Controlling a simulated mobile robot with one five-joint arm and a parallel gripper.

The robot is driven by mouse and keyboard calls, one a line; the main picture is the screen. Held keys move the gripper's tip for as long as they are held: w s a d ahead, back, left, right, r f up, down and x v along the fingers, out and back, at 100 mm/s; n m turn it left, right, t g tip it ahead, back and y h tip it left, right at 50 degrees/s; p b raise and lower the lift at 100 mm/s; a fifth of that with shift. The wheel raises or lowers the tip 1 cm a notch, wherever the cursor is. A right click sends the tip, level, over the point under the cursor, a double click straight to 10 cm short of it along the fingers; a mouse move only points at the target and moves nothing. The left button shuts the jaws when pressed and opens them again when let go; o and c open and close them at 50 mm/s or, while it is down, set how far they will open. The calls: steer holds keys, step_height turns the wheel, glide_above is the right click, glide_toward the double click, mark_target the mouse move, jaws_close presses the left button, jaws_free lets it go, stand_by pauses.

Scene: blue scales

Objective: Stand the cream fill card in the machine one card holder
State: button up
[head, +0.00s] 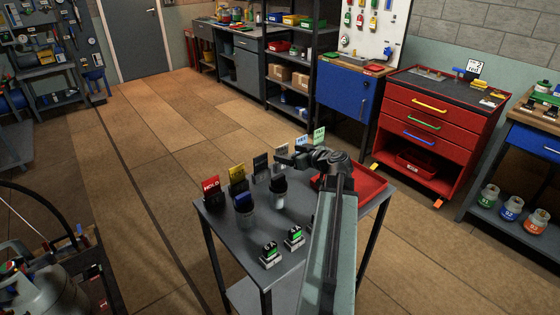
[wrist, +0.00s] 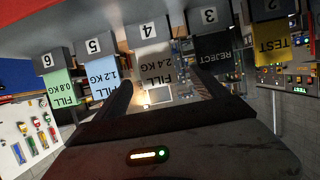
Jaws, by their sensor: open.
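The cream fill card (wrist: 154,65), marked FILL 2.4 KG, stands in the rack block numbered 4 (wrist: 147,30), upside down in the wrist view. My gripper (wrist: 162,88) is open, its two dark fingers on either side of the card's lower part in that picture; I cannot tell whether they touch it. In the head view my gripper (head: 283,158) is at the card row along the table's back, and it largely hides the cream card. Two small stands with green fronts (head: 270,254) (head: 294,237) are near the table's front; I cannot tell which holder is machine one's.
Beside the cream card stand a blue card (wrist: 103,77) and a black REJECT card (wrist: 214,53). Yellow (head: 237,173) and red HOLD (head: 211,185) cards stand further left. A red tray (head: 368,187) lies right of my arm.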

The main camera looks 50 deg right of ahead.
mark_target(283, 152)
steer(key=b+x, duration=0.1)
steer(key=x, duration=0.2)
steer(key=b+x, duration=0.1)
steer(key=x, duration=0.1)
steer(key=shift+w+d+f, duration=0.3)
steer(key=shift+f, duration=0.05)
steer(key=shift+r, duration=0.1)
steer(key=c, duration=1.6)
steer(key=shift+o, duration=0.2)
step_height(283, 152, up, 10)
steer(key=p, duration=1)
steer(key=shift+a+r, duration=0.1)
steer(key=shift+r, duration=0.1)
